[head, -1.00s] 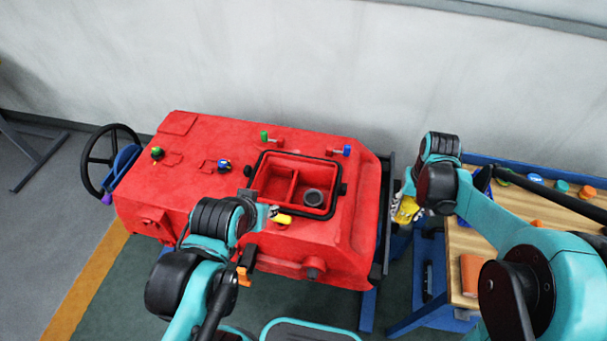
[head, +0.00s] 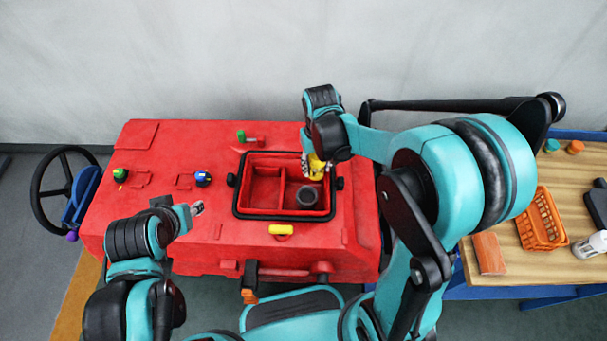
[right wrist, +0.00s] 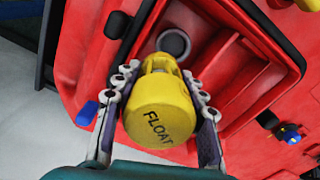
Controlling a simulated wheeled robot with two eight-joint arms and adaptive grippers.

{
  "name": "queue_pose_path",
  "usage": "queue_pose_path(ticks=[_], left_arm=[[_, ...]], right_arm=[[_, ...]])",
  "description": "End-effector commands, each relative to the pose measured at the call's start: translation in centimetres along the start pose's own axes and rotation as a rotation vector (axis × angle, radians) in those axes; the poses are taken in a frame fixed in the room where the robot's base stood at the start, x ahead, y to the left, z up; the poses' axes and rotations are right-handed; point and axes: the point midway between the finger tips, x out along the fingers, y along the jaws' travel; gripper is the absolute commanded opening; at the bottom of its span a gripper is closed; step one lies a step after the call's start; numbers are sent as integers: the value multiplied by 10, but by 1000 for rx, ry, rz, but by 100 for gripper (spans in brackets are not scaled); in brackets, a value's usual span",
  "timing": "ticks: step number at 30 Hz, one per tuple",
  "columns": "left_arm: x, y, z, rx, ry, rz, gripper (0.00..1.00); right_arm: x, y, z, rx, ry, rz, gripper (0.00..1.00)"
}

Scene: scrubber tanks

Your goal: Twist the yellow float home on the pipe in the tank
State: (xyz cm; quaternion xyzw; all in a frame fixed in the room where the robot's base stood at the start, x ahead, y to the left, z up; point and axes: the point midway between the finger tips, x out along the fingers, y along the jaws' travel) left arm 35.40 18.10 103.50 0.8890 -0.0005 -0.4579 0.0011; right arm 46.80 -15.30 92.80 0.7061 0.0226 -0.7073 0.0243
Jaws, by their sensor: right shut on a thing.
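The yellow float (right wrist: 160,112), marked FLOAT, is held between both fingers of my right gripper (right wrist: 158,98) in the right wrist view. In the head view the float (head: 316,166) and my right gripper (head: 312,163) are over the far right part of the tank opening. The grey pipe (head: 306,196) stands in the right compartment of the red tank (head: 225,240). In the right wrist view the pipe's round end (right wrist: 174,43) shows beyond the float, apart from it in the picture. My left gripper (head: 197,208) is left of the opening, seemingly empty; its jaw opening is unclear.
The opening has a black rim (head: 237,190) and an inner divider. A yellow handle (head: 281,229) sits in front of it, and green (head: 241,135) and blue (head: 203,179) knobs stand on the tank top. A workbench at right holds an orange basket (head: 543,222).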

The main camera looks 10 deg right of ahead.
Motion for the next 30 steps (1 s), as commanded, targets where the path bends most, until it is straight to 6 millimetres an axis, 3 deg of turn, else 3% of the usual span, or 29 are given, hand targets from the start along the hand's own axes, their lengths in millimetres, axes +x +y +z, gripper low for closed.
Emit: queue_pose_path(ticks=[1, 6, 22, 30], left_arm=[[7, 0, 5, 0, 0, 0, 40], [12, 0, 9, 0, 0, 0, 40], [39, 0, 28, 0, 0, 0, 40], [41, 0, 30, 0, 0, 0, 40]], right_arm=[[15, -10, 4, -27, 0, 0, 12], [32, -25, 11, -73, 0, 1, 12], [74, -25, 11, -73, 0, 0, 12], [79, -25, 11, -72, 0, 0, 12]])
